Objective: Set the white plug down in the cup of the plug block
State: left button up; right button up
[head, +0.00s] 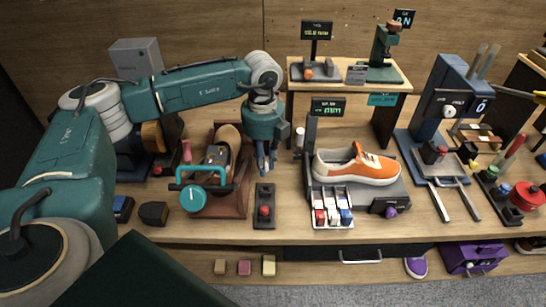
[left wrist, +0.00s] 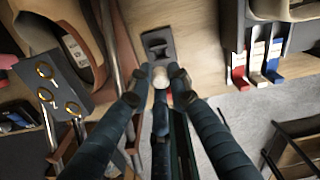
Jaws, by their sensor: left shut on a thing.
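My left gripper (head: 266,170) points down just behind the dark plug block (head: 265,192) in the head view. In the left wrist view its fingers (left wrist: 160,82) close around the pale rounded end of the white plug (left wrist: 160,77). The plug is hidden by the fingers in the head view. The plug block also shows in the left wrist view (left wrist: 158,40), partly behind the fingers. A red part (head: 264,211) sits at the block's near end. The gap between plug and block is hard to judge, and I cannot make out the cup clearly. My right gripper is not in view.
A brown stand with a teal-handled device (head: 193,198) is close to the left of the block. An orange sneaker (head: 356,165) rests on a grey stand to the right, with several red, white and blue pieces (head: 333,214) in front. Bare tabletop lies around the block.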

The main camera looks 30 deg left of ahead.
pick_arm(q)
jog(key=shift+a, duration=0.1)
jog(key=shift+f, duration=0.2)
jog(key=shift+f+b, duration=0.6)
jog(key=shift+b, duration=0.1)
jog(key=shift+f+b, duration=0.3)
jog(key=shift+f, duration=0.1)
jog(key=shift+f+b, duration=0.6)
jog(key=shift+f, duration=0.25)
jog(key=shift+f+b, duration=0.55)
jog(key=shift+f, duration=0.25)
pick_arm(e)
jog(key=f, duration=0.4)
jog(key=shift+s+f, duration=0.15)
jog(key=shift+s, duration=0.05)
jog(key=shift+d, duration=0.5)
